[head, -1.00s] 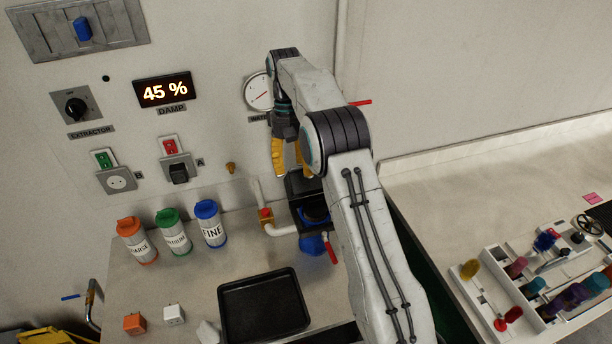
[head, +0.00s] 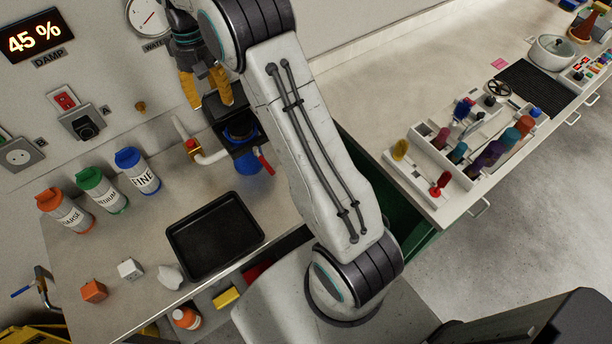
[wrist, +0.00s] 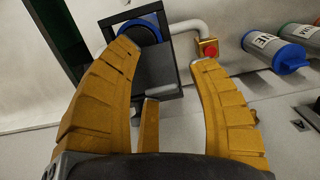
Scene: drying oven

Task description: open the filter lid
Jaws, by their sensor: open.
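The filter unit is a dark box with a blue round part inside, and it stands by the wall at the end of a white pipe. Its dark lid (head: 214,104) stands raised at the back in the head view. The blue part (head: 240,131) shows in front of it. In the wrist view the dark lid or panel (wrist: 154,75) lies beyond my fingers, with the blue ring (wrist: 140,30) above it. My gripper (head: 207,106) is open and empty, with yellow fingers pointing down at the lid. Contact with the lid cannot be told. In the wrist view my gripper (wrist: 165,55) spans the lid.
A red-handled valve (head: 264,162) sits at the filter's front right. A black tray (head: 215,235) lies in front. COARSE, MEDIUM and FINE bottles (head: 138,172) stand to the left. A red knob (wrist: 210,52) on the pipe is close to one finger.

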